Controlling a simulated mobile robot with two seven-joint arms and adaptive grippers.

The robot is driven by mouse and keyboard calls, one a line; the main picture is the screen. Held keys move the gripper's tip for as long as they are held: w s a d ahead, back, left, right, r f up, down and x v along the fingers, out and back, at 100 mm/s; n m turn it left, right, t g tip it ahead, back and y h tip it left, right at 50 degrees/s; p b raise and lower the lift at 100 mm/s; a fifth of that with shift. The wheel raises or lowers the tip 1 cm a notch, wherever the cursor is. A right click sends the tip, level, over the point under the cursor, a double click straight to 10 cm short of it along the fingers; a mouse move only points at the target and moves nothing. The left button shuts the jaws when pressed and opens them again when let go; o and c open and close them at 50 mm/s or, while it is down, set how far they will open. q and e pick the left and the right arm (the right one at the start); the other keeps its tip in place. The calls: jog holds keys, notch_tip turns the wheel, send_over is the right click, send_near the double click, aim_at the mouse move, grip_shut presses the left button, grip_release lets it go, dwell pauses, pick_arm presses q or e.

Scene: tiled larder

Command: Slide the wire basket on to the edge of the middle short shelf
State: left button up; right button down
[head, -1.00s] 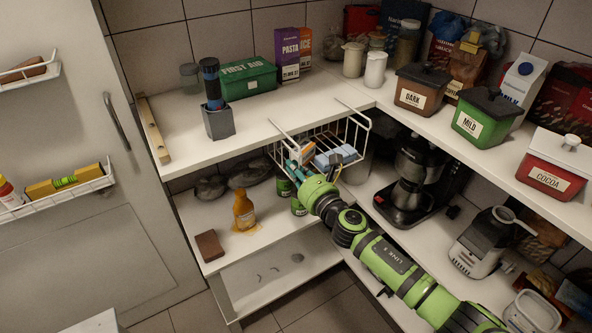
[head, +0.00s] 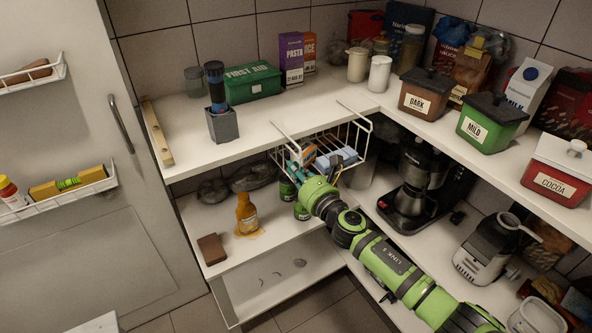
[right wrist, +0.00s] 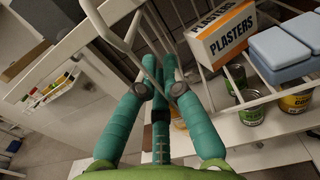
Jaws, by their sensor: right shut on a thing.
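The white wire basket (head: 367,130) is at the front edge of the upper visible short shelf (head: 200,146). Its two top wires lie over the shelf's top, and its body hangs below the edge. It holds a plasters box (head: 308,152) and a pale blue tub (head: 345,156). The right wrist view shows the plasters box (right wrist: 224,36) and tub (right wrist: 285,50) close by. My right gripper (head: 295,170) is at the basket's left front, its teal fingers (right wrist: 160,82) shut on a basket wire. The exact grip is partly hidden. My left gripper is out of view.
A grey pot with a dark cylinder (head: 222,124) and a green first-aid box (head: 252,82) stand on the same shelf. A wooden strip (head: 158,135) lies at its left end. Below are an orange bottle (head: 246,212) and green cans. A coffee maker (head: 412,190) stands right.

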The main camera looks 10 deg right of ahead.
jog(key=shift+b+x, duration=0.8)
jog(key=shift+x, duration=1)
dwell(0.7)
jog(key=c, duration=1.3)
grip_release()
